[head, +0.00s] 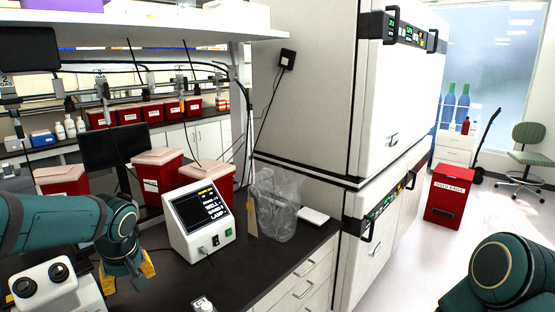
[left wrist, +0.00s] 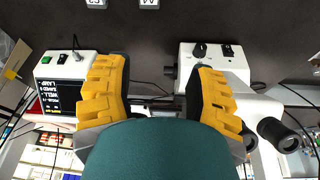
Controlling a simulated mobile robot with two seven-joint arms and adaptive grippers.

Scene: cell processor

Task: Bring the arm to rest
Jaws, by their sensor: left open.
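My left arm (head: 60,222) comes in from the left of the head view, teal with dark bands. My left gripper (head: 127,276) hangs below it over the dark bench, between the microscope and the white display unit. In the left wrist view its two yellow-padded fingers (left wrist: 160,80) are spread apart with nothing between them. The white display unit (head: 200,219) stands to the right of the gripper. The white microscope (head: 52,284) is at the lower left. Part of my right arm (head: 500,270) shows at the lower right of the head view; its gripper is out of view.
Red bins with pale lids (head: 160,175) stand behind the arm, near a dark monitor (head: 114,147). A clear bag-lined bin (head: 277,206) and tall white cabinets (head: 315,110) are to the right. Open floor (head: 400,250) lies beyond, with a red box (head: 449,196).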

